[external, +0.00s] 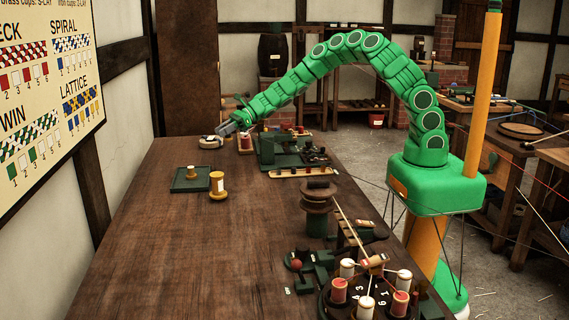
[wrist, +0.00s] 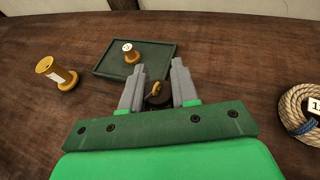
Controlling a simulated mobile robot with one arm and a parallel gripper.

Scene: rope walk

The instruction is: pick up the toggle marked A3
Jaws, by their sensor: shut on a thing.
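My gripper (external: 222,129) is at the far end of the bench in the external view, close to the rope coil. In the wrist view its two grey fingers (wrist: 156,76) are shut on a small dark piece with a brass ring (wrist: 155,94). The piece sits low between the fingers and is partly hidden by them and the green gripper body. No mark on it can be read, so I cannot tell whether it is the A3 toggle. I cannot make out the piece in the external view.
A green tray (wrist: 105,66) holds a small yellow spool (wrist: 131,54). A larger yellow spool (wrist: 58,74) stands beside it. A labelled rope coil (wrist: 294,111) lies at right. A red spool (external: 246,144) stands near my gripper. The bench's near left is clear.

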